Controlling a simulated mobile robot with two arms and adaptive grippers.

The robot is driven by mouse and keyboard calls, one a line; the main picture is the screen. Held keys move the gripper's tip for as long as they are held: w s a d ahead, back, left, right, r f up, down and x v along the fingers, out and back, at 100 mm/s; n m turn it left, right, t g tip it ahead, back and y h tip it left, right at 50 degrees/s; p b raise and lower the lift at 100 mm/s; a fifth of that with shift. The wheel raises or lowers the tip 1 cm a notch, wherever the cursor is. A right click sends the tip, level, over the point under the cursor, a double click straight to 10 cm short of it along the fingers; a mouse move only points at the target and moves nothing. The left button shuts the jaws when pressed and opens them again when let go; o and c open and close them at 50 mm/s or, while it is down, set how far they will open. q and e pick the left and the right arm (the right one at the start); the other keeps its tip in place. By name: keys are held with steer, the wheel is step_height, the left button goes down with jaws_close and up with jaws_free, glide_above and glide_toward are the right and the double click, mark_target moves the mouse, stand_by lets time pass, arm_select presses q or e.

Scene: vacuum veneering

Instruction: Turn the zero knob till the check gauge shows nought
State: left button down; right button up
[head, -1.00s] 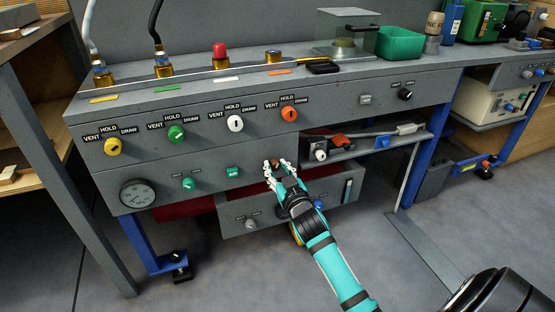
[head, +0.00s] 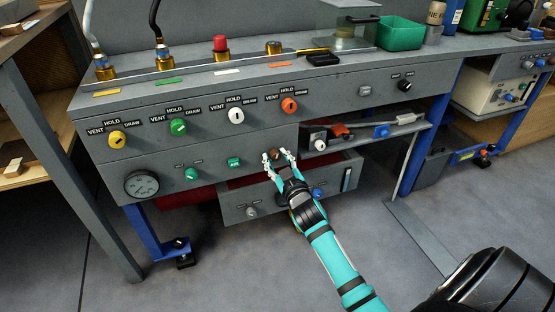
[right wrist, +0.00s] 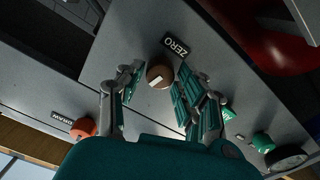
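The zero knob (right wrist: 160,76) is a round brown knob with a pale bar on its face, beside a black ZERO label (right wrist: 177,45) in the right wrist view. In the head view the knob (head: 274,153) sits on the grey bench front. My right gripper (head: 277,157) is open in front of it. In the right wrist view its fingers (right wrist: 158,78) stand on either side of the knob; I cannot tell whether the right-hand finger touches it. The check gauge (head: 141,185) is a round dial at the panel's lower left; its reading is too small to tell. My left gripper is out of view.
Yellow (head: 117,140), green (head: 178,127), white (head: 236,115) and orange (head: 289,105) knobs line the upper panel. An open drawer (head: 254,207) lies below; a shelf (head: 350,140) lies right.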

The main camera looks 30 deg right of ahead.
steer(key=shift+o, duration=1.2)
steer(key=v, duration=1.2)
